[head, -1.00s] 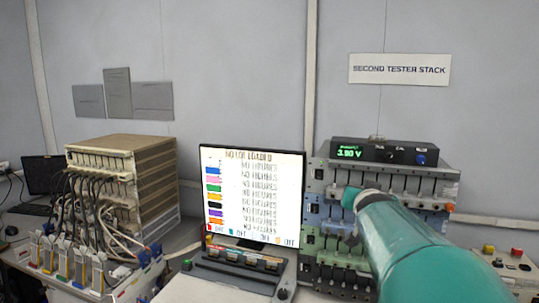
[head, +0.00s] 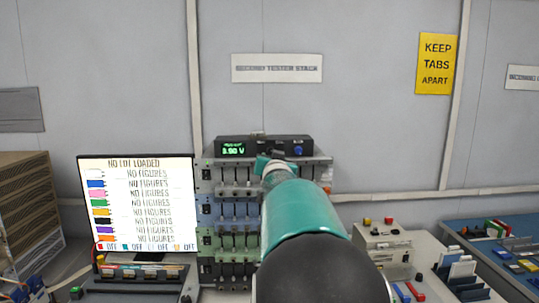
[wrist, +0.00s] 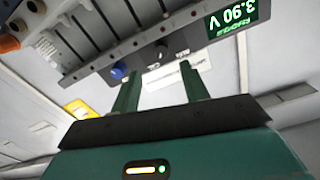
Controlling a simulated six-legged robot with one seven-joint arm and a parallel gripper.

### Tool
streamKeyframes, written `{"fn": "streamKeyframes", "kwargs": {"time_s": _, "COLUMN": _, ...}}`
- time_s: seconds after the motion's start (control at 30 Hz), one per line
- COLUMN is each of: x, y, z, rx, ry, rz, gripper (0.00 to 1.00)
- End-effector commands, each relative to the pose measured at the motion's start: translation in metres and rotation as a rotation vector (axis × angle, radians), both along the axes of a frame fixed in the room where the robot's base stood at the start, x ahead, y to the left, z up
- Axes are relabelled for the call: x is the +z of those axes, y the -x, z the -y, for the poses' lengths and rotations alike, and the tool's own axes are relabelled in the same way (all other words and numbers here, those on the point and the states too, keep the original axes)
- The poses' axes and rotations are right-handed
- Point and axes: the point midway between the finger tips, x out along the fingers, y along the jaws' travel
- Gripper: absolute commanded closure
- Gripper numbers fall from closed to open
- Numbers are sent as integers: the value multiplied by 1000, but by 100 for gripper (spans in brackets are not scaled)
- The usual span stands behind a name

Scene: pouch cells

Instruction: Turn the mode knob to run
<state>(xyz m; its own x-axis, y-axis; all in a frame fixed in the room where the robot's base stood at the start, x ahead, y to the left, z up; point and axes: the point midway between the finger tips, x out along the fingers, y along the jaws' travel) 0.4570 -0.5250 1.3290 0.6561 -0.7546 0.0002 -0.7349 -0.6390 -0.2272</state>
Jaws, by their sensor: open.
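The tester unit (head: 262,138) is a dark box with a green 3.90 V readout (head: 233,149), on top of the tester stack. In the wrist view the unit appears tilted and nearly upside down. A small dark knob (wrist: 161,52), apparently the mode knob, sits between the readout and a blue knob (wrist: 119,73); its pointer direction cannot be made out. In the head view my arm partly covers the stack, and my gripper (head: 268,165) is just below the unit's front. In the wrist view my gripper (wrist: 160,75) is open and empty, its fingers pointing toward the dark knob.
A screen (head: 140,201) stands left of the stack, with a button console (head: 135,275) before it. A row of slots or levers (head: 225,188) lies below the unit. At right are a pale box with coloured buttons (head: 383,245) and a blue bench mat (head: 480,239).

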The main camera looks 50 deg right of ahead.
Motion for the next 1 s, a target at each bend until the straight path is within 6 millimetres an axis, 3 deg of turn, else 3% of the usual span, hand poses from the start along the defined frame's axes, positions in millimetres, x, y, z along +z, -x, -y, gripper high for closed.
{"fn": "streamKeyframes", "kwargs": {"time_s": 0.4, "x": -1, "y": -45, "z": 48, "rx": 5, "ry": -1, "rz": 0, "gripper": 55}}
{"fn": "streamKeyframes", "kwargs": {"time_s": 0.8, "x": 0, "y": -51, "z": 55, "rx": 5, "ry": 1, "rz": -1, "gripper": 55}}
{"fn": "streamKeyframes", "kwargs": {"time_s": 0.83, "x": 0, "y": -51, "z": 55, "rx": 5, "ry": 1, "rz": -1, "gripper": 57}}
{"fn": "streamKeyframes", "kwargs": {"time_s": 1.0, "x": 0, "y": -51, "z": 55, "rx": 5, "ry": 1, "rz": -1, "gripper": 90}}
